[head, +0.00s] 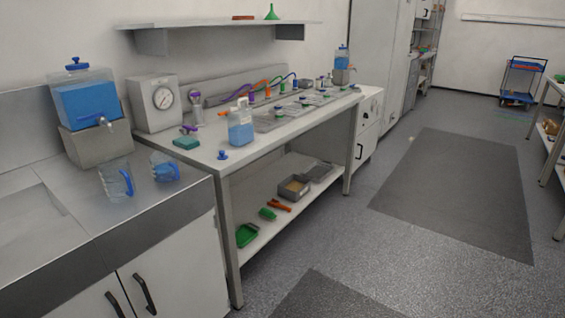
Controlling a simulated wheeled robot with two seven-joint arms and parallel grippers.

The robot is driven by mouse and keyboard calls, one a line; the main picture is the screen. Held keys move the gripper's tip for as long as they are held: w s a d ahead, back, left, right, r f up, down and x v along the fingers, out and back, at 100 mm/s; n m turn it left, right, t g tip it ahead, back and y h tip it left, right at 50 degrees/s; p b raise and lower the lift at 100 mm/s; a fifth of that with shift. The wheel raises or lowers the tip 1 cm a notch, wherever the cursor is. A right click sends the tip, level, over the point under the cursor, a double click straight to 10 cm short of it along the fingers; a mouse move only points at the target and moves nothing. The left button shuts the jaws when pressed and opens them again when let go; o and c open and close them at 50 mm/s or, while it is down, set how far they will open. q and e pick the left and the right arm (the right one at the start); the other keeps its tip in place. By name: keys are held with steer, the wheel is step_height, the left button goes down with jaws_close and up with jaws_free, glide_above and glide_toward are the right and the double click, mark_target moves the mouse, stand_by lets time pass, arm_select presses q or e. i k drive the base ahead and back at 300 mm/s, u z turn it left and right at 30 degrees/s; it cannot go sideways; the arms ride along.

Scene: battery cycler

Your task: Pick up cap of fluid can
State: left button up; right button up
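A translucent can with blue fluid (240,130) stands upright on the long workbench, near its left end. A small blue cap (223,155) sits on the bench top in front of the can, close to the front edge and apart from the can. It looks like the can's cap, but it is small in the picture. Neither of my grippers shows in the head view.
The workbench (205,158) also holds a teal block (186,143), a gauge box (155,102) and trays with coloured hoses. Two clear jugs with blue handles (117,181) (165,168) stand on the left counter. The floor in front (335,225) is clear.

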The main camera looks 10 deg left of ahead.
mark_target(221, 153)
steer(key=z, duration=0.8)
steer(key=i, duration=1.8)
steer(key=u, duration=1)
